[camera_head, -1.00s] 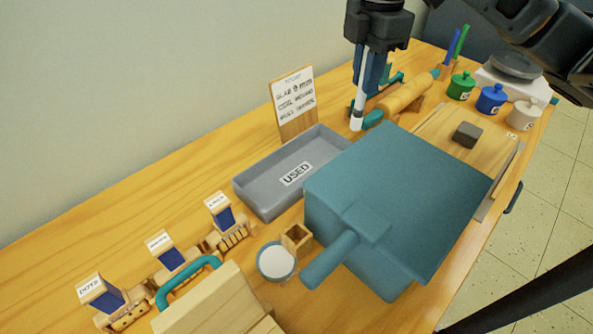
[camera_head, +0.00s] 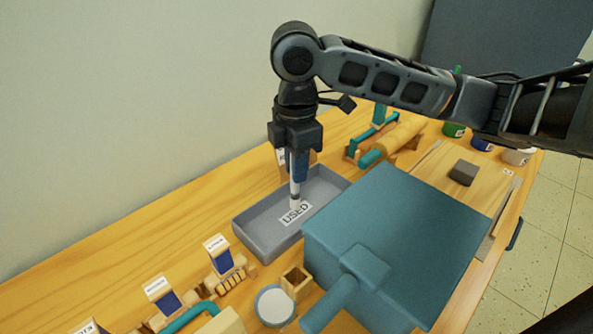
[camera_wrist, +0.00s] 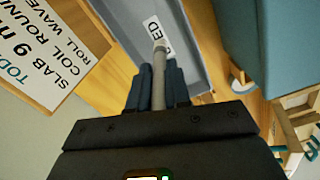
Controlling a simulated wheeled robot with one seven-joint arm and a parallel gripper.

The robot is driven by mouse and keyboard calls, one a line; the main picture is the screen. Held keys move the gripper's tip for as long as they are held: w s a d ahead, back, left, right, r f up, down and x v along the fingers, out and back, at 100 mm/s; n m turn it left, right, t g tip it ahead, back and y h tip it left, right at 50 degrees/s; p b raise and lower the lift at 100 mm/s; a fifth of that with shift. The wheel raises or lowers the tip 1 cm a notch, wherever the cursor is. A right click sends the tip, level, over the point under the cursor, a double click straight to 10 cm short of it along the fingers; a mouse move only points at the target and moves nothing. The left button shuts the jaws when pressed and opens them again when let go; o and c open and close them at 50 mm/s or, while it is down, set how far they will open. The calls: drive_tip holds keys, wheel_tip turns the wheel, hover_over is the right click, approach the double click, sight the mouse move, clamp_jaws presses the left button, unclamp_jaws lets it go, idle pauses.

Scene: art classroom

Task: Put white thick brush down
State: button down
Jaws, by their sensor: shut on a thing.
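My gripper (camera_head: 298,165) points down over the grey tray (camera_head: 248,236) with the "USED" label. It is shut on the white thick brush (camera_head: 295,194), which hangs upright with its lower end above or at the label. I cannot tell whether the tip touches the tray floor. In the wrist view the brush (camera_wrist: 159,75) sticks out between the dark blue fingers (camera_wrist: 157,84), over the tray (camera_wrist: 118,40). The upper part of the brush is hidden by the gripper.
A large teal box (camera_head: 400,240) with a handle stands right of the tray. A sign (camera_wrist: 52,50) stands behind the tray. Stamps with blue labels (camera_head: 225,258), a small wooden box (camera_head: 296,281) and a round white-topped pot (camera_head: 274,306) are in front. A rolling pin (camera_head: 400,137) lies behind.

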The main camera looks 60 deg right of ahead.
drive_tip(key=shift+f, duration=0.85)
drive_tip(key=shift+f, duration=0.1)
drive_tip(key=shift+f, duration=0.15)
drive_tip(key=c, duration=1.1)
unclamp_jaws()
wheel_tip(320, 180, up, 12)
drive_tip(key=shift+r+p, duration=0.25)
drive_tip(key=shift+p, duration=0.3)
